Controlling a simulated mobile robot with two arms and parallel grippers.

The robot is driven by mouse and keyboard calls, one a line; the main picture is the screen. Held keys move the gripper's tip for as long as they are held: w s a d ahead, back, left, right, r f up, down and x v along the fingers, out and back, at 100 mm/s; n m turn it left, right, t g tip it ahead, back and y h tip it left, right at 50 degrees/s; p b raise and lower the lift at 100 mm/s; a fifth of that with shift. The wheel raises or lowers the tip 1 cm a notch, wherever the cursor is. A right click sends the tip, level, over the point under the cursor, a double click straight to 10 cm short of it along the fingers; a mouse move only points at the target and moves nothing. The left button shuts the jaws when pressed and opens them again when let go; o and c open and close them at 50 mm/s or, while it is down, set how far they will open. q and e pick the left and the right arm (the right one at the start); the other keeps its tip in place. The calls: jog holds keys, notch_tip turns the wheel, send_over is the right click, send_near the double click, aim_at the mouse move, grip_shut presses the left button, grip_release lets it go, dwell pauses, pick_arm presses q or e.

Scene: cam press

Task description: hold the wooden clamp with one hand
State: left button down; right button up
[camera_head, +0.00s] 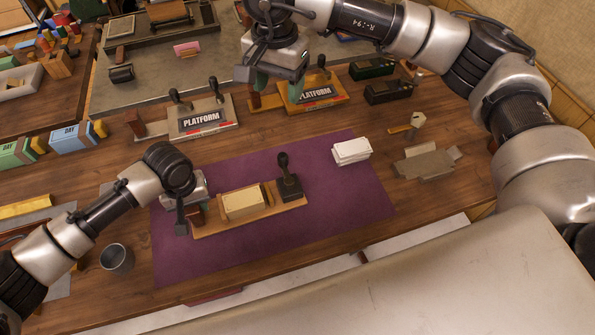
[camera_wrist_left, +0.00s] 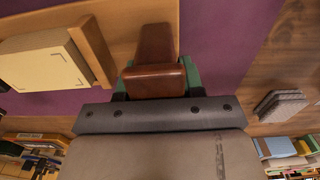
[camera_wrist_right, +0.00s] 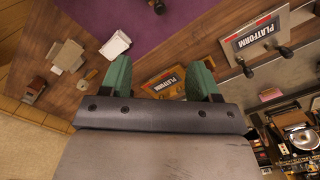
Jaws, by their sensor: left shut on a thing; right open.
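The wooden clamp (camera_head: 278,209) lies on the purple mat (camera_head: 330,205). It is a light wood board with a cream block (camera_head: 242,202) between wooden stops, a black-handled lever (camera_head: 288,180) at its right end and a brown wooden grip (camera_wrist_left: 155,70) at its left end. My left gripper (camera_head: 190,216) is shut on the brown grip, with green finger pads on both sides of it in the left wrist view. My right gripper (camera_wrist_right: 158,80) is open and empty, above the back of the table near a PLATFORM press (camera_head: 312,97).
Another PLATFORM press (camera_head: 203,118) stands behind the mat. A stack of white cards (camera_head: 351,151) lies on the mat's right side. A metal cup (camera_head: 116,258) stands left of the mat, near my left arm. A grey tray (camera_head: 428,162) lies at the right.

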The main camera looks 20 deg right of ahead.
jog(key=shift+r, duration=0.6)
pick_arm(q)
jog(key=shift+p, duration=0.55)
pick_arm(e)
jog(key=shift+r, duration=0.55)
pick_arm(q)
jog(key=c, duration=0.8)
grip_release()
jog(key=shift+o, duration=0.2)
jog(key=shift+r+p, duration=3.05)
jog(key=shift+p, duration=0.4)
pick_arm(e)
notch_tip(320, 180, up, 7)
pick_arm(q)
jog(key=shift+f, duration=0.1)
pick_arm(e)
jog(key=shift+f, duration=0.1)
